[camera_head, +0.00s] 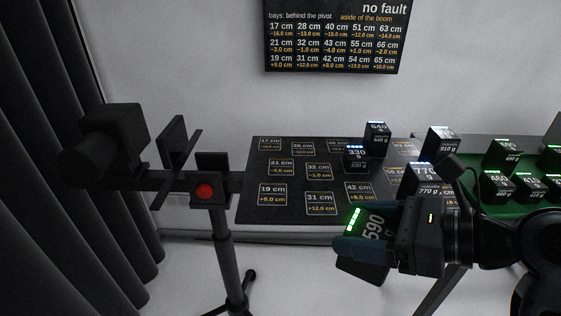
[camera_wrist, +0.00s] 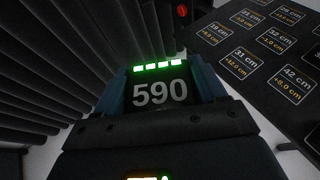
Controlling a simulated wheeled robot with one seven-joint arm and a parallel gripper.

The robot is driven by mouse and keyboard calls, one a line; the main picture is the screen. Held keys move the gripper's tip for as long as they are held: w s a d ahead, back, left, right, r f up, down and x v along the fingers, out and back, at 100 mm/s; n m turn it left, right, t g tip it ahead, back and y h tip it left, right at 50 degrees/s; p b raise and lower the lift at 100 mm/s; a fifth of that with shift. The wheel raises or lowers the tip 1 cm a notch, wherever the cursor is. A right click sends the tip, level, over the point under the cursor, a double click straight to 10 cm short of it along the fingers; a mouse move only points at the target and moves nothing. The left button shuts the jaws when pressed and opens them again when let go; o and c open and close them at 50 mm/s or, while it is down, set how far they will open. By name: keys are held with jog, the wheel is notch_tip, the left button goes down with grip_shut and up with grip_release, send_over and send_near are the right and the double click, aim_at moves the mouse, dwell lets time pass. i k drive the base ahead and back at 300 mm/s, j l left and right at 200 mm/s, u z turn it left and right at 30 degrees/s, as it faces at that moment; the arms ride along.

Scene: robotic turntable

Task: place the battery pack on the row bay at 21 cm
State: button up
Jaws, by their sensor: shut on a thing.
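My gripper (camera_head: 362,240) is shut on a black battery pack (camera_head: 374,225) marked 590 with a row of green lights. The pack also shows between blue fingers in the wrist view (camera_wrist: 160,93). My gripper holds it in front of the near edge of the dark bay board (camera_head: 240,205), near the 42 cm bay. The row bay at 21 cm (camera_head: 281,168) is a bare outlined square at the left of the middle row, marked -3.0 cm, up and left of my gripper. The pack's underside is hidden.
Packs marked 640 (camera_head: 376,137), 330 (camera_head: 357,156) and 770 (camera_head: 424,178) stand on the board's right part. Several green-lit packs stand on a green surface (camera_head: 490,207) at right. A black boom with a red button (camera_head: 204,191) stands left. A wall screen (camera_head: 335,36) lists bays.

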aim_at(282, 167)
jog(key=i, duration=1.35)
